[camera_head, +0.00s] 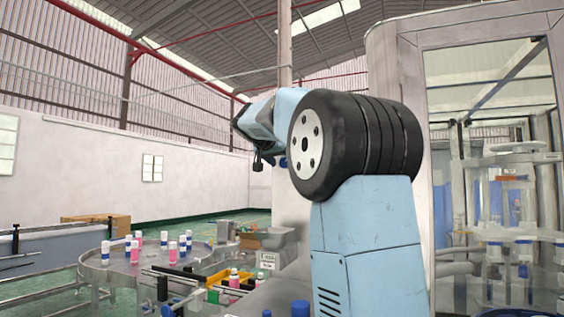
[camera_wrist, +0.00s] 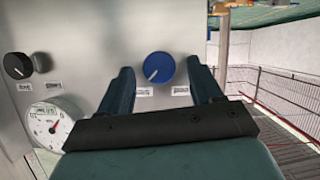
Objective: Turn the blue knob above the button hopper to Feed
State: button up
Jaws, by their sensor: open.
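The blue knob (camera_wrist: 158,67) is round and sits on a grey panel in the wrist view. Its white pointer line slants to the lower left. Two small labels, a left label (camera_wrist: 143,92) and a right label (camera_wrist: 180,91), sit below it; their words are too blurred to read. My gripper (camera_wrist: 160,70) is open, with one finger on each side of the knob in the picture and a gap on both sides. I cannot tell how far the fingertips are from the panel. In the head view my gripper (camera_head: 258,160) is small and partly hidden by my arm.
A black knob (camera_wrist: 17,65) and a white dial gauge (camera_wrist: 47,125) are on the panel to the left. A railing (camera_wrist: 285,95) stands at right. In the head view, a round table (camera_head: 125,270) holds several bottles; a glazed cabinet (camera_head: 490,180) stands at right.

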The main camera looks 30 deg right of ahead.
jog(key=shift+w+d+f, duration=0.2)
jog(key=shift+w+d, duration=0.1)
jog(key=shift+d, duration=0.15)
jog(key=shift+c, duration=0.4)
jog(key=c, duration=1)
